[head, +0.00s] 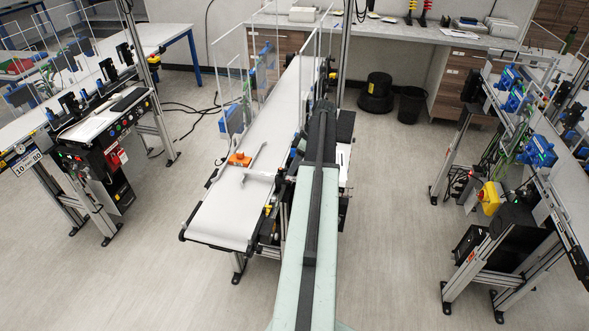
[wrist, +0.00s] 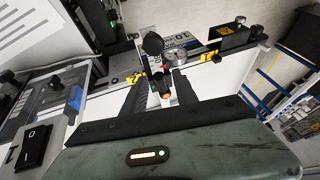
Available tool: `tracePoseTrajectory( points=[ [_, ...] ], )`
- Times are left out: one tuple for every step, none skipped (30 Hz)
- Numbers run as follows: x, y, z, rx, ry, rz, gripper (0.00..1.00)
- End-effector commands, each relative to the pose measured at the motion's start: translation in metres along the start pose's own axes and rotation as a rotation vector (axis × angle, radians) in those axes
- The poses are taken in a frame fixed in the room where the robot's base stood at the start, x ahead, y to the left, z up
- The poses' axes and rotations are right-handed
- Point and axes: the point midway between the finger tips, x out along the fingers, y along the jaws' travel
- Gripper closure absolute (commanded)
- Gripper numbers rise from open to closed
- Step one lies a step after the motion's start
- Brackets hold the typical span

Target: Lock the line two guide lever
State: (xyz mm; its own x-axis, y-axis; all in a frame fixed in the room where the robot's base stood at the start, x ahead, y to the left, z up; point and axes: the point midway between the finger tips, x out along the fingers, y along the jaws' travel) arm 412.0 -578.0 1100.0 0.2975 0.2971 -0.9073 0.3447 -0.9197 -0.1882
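In the wrist view my gripper (wrist: 163,88) has two dark fingers standing apart with a gap between them. A small dark post with an orange tip (wrist: 166,95) shows in that gap; I cannot tell whether it is the guide lever. Just beyond it are a black round knob (wrist: 153,43) and a round gauge (wrist: 175,55). In the head view my arm reaches over the right side of the middle conveyor (head: 225,215) and hides its far right edge and my fingertips. No line number is clear on this conveyor.
An orange piece (head: 240,159) sits on the white belt beside a grey guide bar (head: 258,177). Another conveyor line stands at the left (head: 100,105) and a third at the right (head: 525,160). A black bin (head: 411,105) stands under the back counter.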

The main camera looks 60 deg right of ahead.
Motion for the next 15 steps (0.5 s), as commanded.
tracePoseTrajectory(
  points=[
    [-0.0007, 0.0003, 0.0004, 0.001, 0.0, 0.0, 0.74],
    [-0.0009, 0.0005, 0.0007, 0.001, 0.0, 0.0, 0.82],
    [-0.001, 0.0005, 0.0008, 0.001, 0.0, 0.0, 0.93],
    [-0.001, 0.0005, 0.0008, 0.001, 0.0, 0.0, 1.0],
    [-0.001, 0.0005, 0.0008, 0.001, 0.0, 0.0, 1.0],
    [-0.001, 0.0006, 0.0008, 0.001, 0.0, 0.0, 1.0],
    [-0.001, 0.0006, 0.0008, 0.001, 0.0, 0.0, 1.0],
    [-0.001, 0.0006, 0.0008, 0.001, 0.0, 0.0, 1.0],
    [-0.001, 0.0005, 0.0008, 0.002, 0.0, 0.001, 1.0],
    [-0.0009, 0.0005, 0.0008, 0.003, 0.0, 0.001, 1.0],
    [-0.0009, 0.0003, 0.0009, 0.004, 0.001, 0.002, 1.0],
    [-0.0009, 0.0, 0.0009, 0.008, 0.002, 0.004, 1.0],
    [-0.0008, -0.0004, 0.001, 0.011, 0.002, 0.005, 1.0],
    [-0.0008, -0.0008, 0.0011, 0.016, 0.004, 0.008, 1.0],
    [-0.0006, -0.0016, 0.0012, 0.026, 0.006, 0.011, 1.0]
  ],
)
